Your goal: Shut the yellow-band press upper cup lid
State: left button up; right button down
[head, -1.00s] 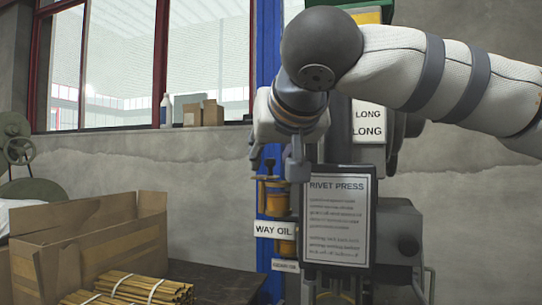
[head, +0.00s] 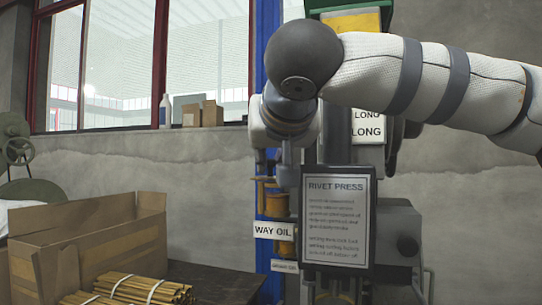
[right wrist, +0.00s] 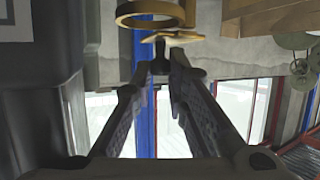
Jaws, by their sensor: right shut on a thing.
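The rivet press stands right of centre in the head view, with a yellow band (head: 352,20) near its top. A brass-coloured oil cup (head: 277,204) sits on its left side above a "WAY OIL" label (head: 273,231). My right gripper (head: 273,172) is right above this cup and hides its top. In the right wrist view my fingers (right wrist: 160,66) meet around a small dark knob (right wrist: 160,48) beside a brass lid-like piece (right wrist: 178,38) and a brass ring (right wrist: 150,14). How far the lid is tilted is unclear. My left gripper is out of view.
A "RIVET PRESS" sign board (head: 337,218) stands close right of the cup. A blue post (head: 268,60) rises behind. An open cardboard box (head: 90,235) and bundled brass rods (head: 125,288) lie at lower left. The wall between box and post is clear.

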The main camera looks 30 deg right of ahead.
jog(key=m+g+h, duration=0.2)
jog(key=m+h, duration=0.1)
jog(key=shift+s, duration=0.3)
jog(key=m+g+h, duration=0.1)
jog(key=m+g, duration=0.1)
jog(key=s+m+g+h, duration=0.1)
jog(key=m+g+h, duration=0.1)
jog(key=shift+a+m+h, duration=0.15)
jog(key=shift+m+h, duration=0.15)
jog(key=shift+m, duration=0.1)
jog(key=m+g, duration=0.2)
jog(key=m+g+h, duration=0.1)
jog(key=shift+s+a+g, duration=0.2)
jog(key=shift+s+g, duration=0.05)
jog(key=shift+g, duration=0.15)
jog(key=shift+s+a+m+g, duration=0.15)
jog(key=shift+m+g, duration=1.45)
jog(key=shift+g, duration=0.2)
jog(key=c, duration=1.6)
grip_release()
jog(key=shift+o, duration=0.2)
jog(key=shift+s, duration=0.1)
